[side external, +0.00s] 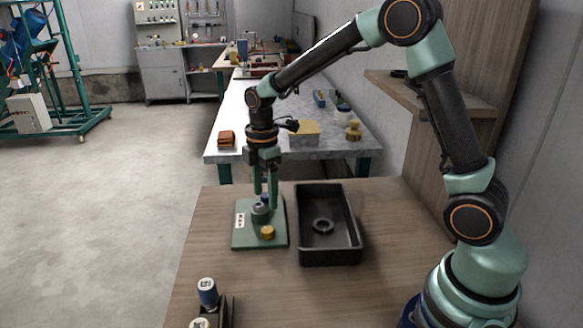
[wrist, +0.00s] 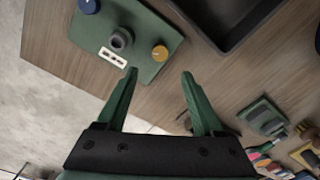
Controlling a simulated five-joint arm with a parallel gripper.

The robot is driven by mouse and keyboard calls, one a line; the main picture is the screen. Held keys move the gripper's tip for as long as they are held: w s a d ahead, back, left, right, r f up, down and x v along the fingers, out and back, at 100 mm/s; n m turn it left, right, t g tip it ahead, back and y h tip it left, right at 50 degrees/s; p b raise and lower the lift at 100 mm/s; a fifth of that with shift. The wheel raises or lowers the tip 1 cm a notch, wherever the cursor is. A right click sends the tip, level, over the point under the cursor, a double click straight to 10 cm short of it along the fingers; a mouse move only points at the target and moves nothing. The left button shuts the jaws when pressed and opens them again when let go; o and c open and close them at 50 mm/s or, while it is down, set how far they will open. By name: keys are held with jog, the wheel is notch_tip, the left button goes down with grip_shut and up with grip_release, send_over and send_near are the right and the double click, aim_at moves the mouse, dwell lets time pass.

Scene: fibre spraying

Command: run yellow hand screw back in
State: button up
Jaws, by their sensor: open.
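The yellow hand screw (side external: 267,232) stands at the near right corner of a green plate (side external: 240,238) on the wooden table. In the wrist view its knob (wrist: 160,53) is just beyond my fingertips and lies across the gap between them, not gripped. I cannot tell how far the screw is in. A grey round socket (wrist: 121,39) and a blue knob (wrist: 88,6) are also on the plate (wrist: 150,18). My gripper (side external: 265,200) points down over the plate, and its two fingers (wrist: 160,72) are apart and empty.
A grey bench (side external: 225,155) lies behind. Bare wood (side external: 205,235) is left of the plate.

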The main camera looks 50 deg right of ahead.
aim_at(267, 229)
notch_tip(267, 229, down, 10)
jog(key=shift+f, duration=0.1)
dwell(0.4)
grip_shut()
